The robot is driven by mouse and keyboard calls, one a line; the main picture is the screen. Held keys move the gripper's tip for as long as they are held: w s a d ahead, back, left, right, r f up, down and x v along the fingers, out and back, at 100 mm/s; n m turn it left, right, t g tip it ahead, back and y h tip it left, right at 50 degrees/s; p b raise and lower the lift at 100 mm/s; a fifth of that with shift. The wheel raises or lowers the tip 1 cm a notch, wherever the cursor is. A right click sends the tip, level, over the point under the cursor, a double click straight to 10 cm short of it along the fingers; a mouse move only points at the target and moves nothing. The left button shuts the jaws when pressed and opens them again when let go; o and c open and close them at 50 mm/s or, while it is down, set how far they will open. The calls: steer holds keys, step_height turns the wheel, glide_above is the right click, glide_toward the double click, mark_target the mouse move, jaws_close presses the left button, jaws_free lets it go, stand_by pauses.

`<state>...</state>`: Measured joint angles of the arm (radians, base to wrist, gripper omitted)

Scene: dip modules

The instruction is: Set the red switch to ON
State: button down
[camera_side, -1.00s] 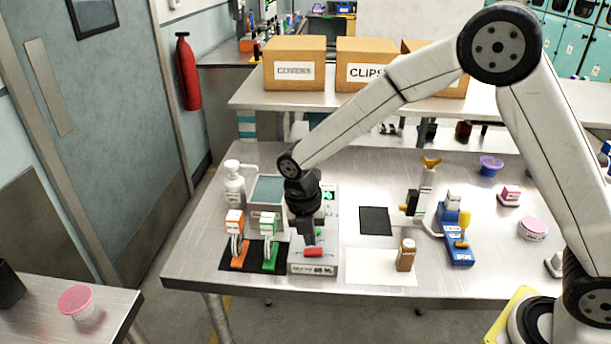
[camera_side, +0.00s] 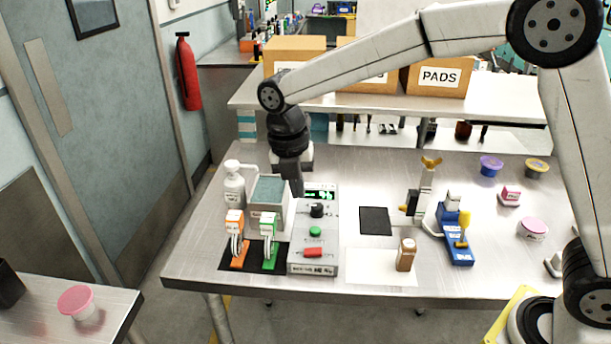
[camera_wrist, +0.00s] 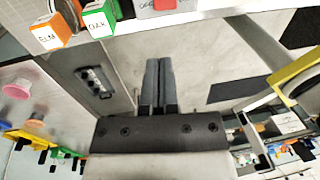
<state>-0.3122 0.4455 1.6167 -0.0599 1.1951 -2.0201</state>
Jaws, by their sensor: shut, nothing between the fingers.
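The red switch (camera_side: 313,252) is a short red rocker near the front end of a grey control box (camera_side: 300,262). I cannot read its ON or OFF marking or tell which way it is set. A green button (camera_side: 315,231) and a black knob (camera_side: 317,210) sit behind it on the same box. My gripper (camera_side: 297,193) is shut and empty, pointing down by the back left of the box, well behind the switch and apart from it. In the wrist view my shut fingers (camera_wrist: 157,62) show in the middle, and the red switch (camera_wrist: 165,4) is cut by the top edge.
A grey-topped block (camera_side: 268,190) and a white bottle (camera_side: 234,185) stand left of the box. Orange (camera_side: 235,225) and green (camera_side: 268,228) clamp-like pieces stand on a black mat. A brown bottle (camera_side: 405,255) and a blue device (camera_side: 455,240) are to the right.

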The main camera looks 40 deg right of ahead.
mark_target(319, 250)
stand_by(0.3)
steer(key=shift+s+d+r+g+h, duration=0.1)
steer(key=shift+s+d+g+h, duration=0.25)
steer(key=shift+d, duration=0.15)
steer(key=x, duration=1.4)
steer(key=shift+w+a, duration=0.1)
steer(key=shift+a, duration=0.05)
stand_by(0.4)
steer(key=shift+s+f, duration=0.2)
steer(key=shift+f, duration=0.1)
steer(key=shift+f+t+y, duration=0.1)
steer(key=shift+t+y, duration=0.35)
steer(key=shift+w, duration=0.1)
